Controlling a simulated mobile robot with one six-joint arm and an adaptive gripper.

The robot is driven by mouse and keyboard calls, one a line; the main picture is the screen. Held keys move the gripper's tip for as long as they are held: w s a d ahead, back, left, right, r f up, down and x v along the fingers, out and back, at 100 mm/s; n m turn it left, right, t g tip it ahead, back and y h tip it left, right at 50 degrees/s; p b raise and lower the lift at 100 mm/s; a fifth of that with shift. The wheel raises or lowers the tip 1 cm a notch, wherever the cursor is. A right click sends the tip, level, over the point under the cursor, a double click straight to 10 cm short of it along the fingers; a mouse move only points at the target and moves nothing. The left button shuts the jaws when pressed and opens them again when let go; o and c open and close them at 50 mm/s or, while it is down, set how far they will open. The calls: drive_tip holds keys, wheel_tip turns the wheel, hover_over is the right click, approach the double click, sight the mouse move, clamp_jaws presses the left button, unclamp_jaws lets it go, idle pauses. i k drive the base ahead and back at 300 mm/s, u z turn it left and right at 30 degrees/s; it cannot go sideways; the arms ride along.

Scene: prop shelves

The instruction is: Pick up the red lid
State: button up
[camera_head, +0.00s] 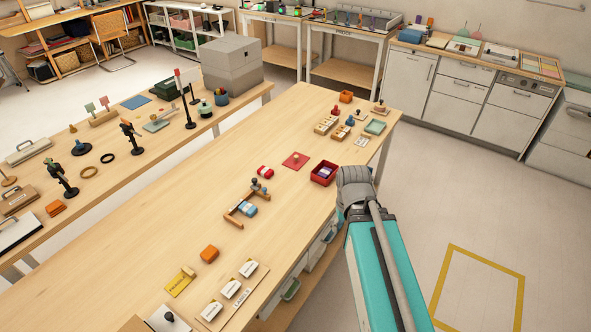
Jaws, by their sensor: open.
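The red lid (295,161) is a flat red square with a small pale knob on top. It lies flat on the long wooden table, just left of and behind an open red box (313,178). The box holds something purple and white. My arm reaches up from the lower right, and its grey end (357,187) is close to the right of the box in the picture, apart from the lid. The fingers of my gripper cannot be made out; they seem hidden behind the arm. Nothing is seen touching the lid.
A small red and white item (265,172) lies left of the lid. A wooden frame with a blue piece (247,209) is nearer. Small wooden trays (326,125) and a green tray (375,127) stand farther back.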

sight(297, 161)
drive_tip(key=k, duration=1.05)
drive_tip(key=z, duration=0.15)
drive_tip(key=i, duration=0.35)
drive_tip(key=z, duration=0.8)
drive_tip(key=i, duration=2.1)
drive_tip(key=u, duration=0.85)
drive_tip(key=i, duration=0.35)
drive_tip(key=u, duration=0.25)
